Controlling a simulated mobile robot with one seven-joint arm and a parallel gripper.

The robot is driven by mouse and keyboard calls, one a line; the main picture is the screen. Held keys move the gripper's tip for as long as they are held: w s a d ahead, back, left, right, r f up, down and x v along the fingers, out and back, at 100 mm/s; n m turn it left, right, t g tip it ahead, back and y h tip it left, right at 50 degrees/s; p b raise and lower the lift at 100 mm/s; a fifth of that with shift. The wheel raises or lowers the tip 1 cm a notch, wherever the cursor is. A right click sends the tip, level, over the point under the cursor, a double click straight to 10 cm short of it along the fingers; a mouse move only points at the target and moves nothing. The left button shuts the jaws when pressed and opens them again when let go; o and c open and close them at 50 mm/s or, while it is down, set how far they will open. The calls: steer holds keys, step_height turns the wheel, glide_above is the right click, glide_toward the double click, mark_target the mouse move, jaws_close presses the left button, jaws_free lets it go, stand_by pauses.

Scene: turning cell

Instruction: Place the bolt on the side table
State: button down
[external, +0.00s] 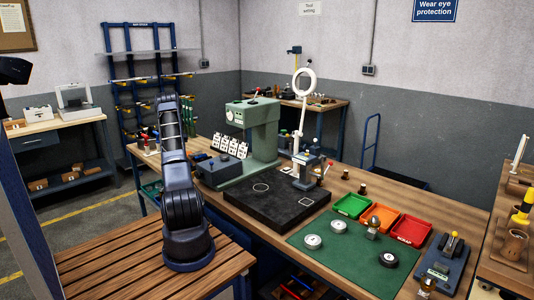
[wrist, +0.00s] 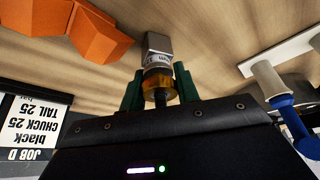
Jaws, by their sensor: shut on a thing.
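In the wrist view my gripper (wrist: 160,88) has its two green fingers closed around a part that I take to be the bolt (wrist: 157,45). It has a grey block-like end with a marked pale band, an amber ring and a dark shaft between the fingers. A pale wooden surface (wrist: 205,35) lies behind it; I cannot tell whether the bolt touches it. In the external view my arm reaches up, and its gripper and the bolt cannot be made out.
The wrist view shows orange bins (wrist: 98,35), an upside-down job card (wrist: 35,125), and a blue-handled tool (wrist: 290,108) at right. In the external view, a green press (external: 262,130), dark plate (external: 268,205), coloured trays (external: 382,227) and green mat (external: 350,262) occupy the main bench.

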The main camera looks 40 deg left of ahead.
steer(key=c, duration=1)
jaws_free()
steer(key=shift+f, duration=0.1)
steer(key=shift+c, duration=0.2)
steer(key=v, duration=1.2)
